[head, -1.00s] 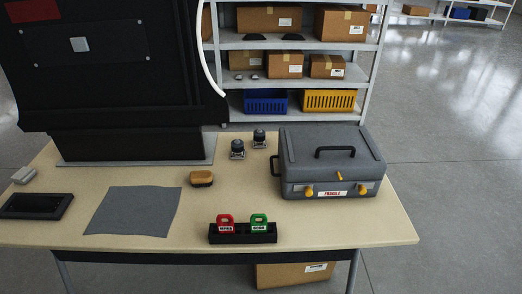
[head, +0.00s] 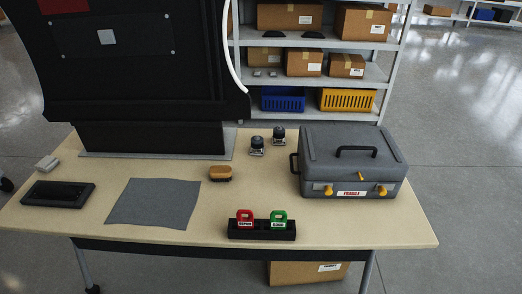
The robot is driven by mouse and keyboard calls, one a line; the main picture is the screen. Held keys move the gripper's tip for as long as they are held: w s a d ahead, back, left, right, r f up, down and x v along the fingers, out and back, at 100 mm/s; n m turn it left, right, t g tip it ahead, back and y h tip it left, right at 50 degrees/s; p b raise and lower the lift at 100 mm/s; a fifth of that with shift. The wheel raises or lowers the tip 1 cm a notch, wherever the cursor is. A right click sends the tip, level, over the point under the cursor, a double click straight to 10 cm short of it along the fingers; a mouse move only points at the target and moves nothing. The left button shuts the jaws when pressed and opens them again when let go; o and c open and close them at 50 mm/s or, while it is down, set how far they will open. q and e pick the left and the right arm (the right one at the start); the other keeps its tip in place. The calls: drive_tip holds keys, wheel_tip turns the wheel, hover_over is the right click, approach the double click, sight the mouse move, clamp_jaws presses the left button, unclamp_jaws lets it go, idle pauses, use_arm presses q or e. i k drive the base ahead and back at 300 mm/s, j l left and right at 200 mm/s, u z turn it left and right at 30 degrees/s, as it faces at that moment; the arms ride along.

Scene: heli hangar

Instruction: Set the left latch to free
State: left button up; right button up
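A closed grey case (head: 352,161) stands at the right end of the table, with a black handle on its lid and another on its left side. Its front carries a yellow left latch (head: 328,190), a yellow right latch (head: 381,191) and a small yellow piece (head: 363,176) higher up between them. A white and red "FRAGILE" label (head: 351,194) sits between the latches. The exact setting of the left latch is too small to tell. Neither of my grippers shows in the head view.
The wooden table (head: 330,232) also holds a black rack (head: 262,234) with a red tag (head: 245,217) and a green tag (head: 279,219), a brush (head: 220,173), a grey cloth (head: 153,203), a dark tray (head: 58,193) and two small knobbed devices. Shelves stand behind. The table front before the case is clear.

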sight(328, 190)
drive_tip(key=i+j+z, duration=0.2)
drive_tip(key=z, duration=0.15)
drive_tip(key=i+j+z, duration=0.1)
drive_tip(key=j+z, duration=0.2)
drive_tip(key=i+j+z, duration=0.1)
drive_tip(key=j+z, duration=0.25)
